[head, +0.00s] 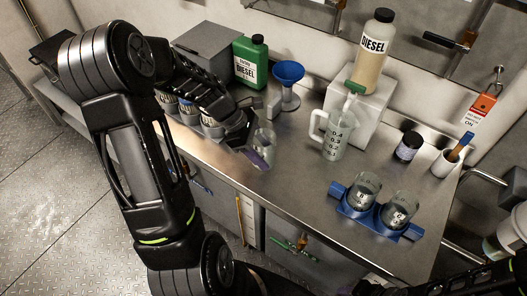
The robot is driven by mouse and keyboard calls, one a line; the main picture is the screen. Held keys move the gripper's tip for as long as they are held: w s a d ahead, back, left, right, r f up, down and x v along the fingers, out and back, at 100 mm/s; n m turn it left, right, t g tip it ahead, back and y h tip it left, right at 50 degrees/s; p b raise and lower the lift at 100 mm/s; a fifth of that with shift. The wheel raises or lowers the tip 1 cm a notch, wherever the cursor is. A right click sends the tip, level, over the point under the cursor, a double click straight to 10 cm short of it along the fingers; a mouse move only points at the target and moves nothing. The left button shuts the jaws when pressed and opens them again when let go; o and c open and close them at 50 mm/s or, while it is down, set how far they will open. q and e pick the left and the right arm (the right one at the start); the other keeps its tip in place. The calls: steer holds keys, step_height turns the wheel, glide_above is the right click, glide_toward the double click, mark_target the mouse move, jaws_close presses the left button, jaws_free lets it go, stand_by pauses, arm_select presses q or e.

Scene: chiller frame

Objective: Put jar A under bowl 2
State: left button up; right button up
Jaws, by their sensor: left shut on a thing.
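My left gripper (248,140) is shut on a clear glass jar (265,146) above the steel bench. The jar looks tilted, with something purplish at its lower side; its label cannot be read. Several similar jars (187,108) stand in a row at the left, partly hidden by my left arm. Two clear jars (364,188) (399,209) with dark lettering sit in a blue holder (351,209) at the right. I cannot tell which jar is A, and no bowl marked 2 is readable. Part of my right arm shows at the bottom right; its gripper's state is unclear.
A blue funnel (288,73), a green diesel can (248,62) and a grey box (208,48) stand at the back. A measuring jug (335,137) stands before a white block (371,108) bearing a diesel bottle (373,50). A dark-lidded jar (408,147) is at right. The front middle bench is clear.

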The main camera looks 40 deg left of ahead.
arm_select(q)
steer(key=shift+f, duration=0.2)
steer(key=o, duration=1.4)
steer(key=shift+r, duration=0.2)
steer(key=b+v, duration=0.1)
steer(key=v, duration=1.1)
steer(key=shift+o, duration=0.3)
